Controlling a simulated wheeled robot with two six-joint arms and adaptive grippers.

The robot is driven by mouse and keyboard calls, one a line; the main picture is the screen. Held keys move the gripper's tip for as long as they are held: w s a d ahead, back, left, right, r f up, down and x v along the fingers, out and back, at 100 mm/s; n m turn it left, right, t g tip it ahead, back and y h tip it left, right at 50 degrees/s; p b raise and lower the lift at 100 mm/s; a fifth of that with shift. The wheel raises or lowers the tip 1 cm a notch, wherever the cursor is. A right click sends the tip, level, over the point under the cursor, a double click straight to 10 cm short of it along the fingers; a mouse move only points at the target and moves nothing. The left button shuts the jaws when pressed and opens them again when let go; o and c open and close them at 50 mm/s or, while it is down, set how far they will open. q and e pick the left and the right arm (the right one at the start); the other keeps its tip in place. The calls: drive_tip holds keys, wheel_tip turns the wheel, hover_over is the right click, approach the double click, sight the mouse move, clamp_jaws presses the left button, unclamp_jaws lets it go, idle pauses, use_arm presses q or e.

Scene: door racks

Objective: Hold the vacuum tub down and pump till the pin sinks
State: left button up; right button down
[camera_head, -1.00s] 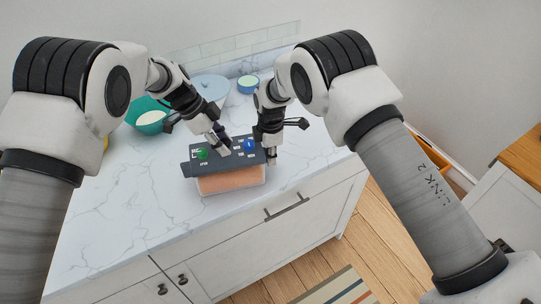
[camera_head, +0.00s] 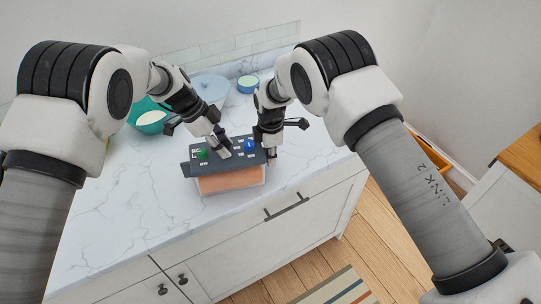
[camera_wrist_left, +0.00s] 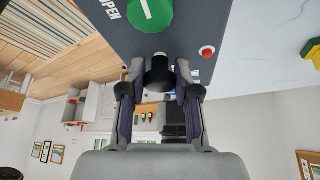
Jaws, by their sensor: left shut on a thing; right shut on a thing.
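The vacuum tub (camera_head: 230,181) is a clear box with orange contents on the counter, under a dark grey lid (camera_head: 187,170). The lid has a green dial (camera_head: 202,154) and a blue dial (camera_head: 249,146). My left gripper (camera_head: 226,149) is shut on the black pump knob (camera_wrist_left: 160,74), between the dials. In the left wrist view, the red pin (camera_wrist_left: 207,51) stands in a pale ring on the lid; its exact height is hard to tell. My right gripper (camera_head: 269,153) is shut on the right end of the tub, where its fingertips partly hide the contact.
A teal bowl (camera_head: 146,127), a pale blue round-lidded container (camera_head: 211,87) and a small green-topped blue bowl (camera_head: 248,83) stand behind the tub. The marble counter (camera_head: 120,210) is clear to the left. Its front edge lies close in front of the tub.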

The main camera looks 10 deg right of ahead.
use_arm(q)
drive_tip(key=shift+r, duration=1.8)
drive_tip(key=shift+f, duration=1.8)
drive_tip(key=o, duration=1.2)
drive_tip(key=shift+r, duration=3.55)
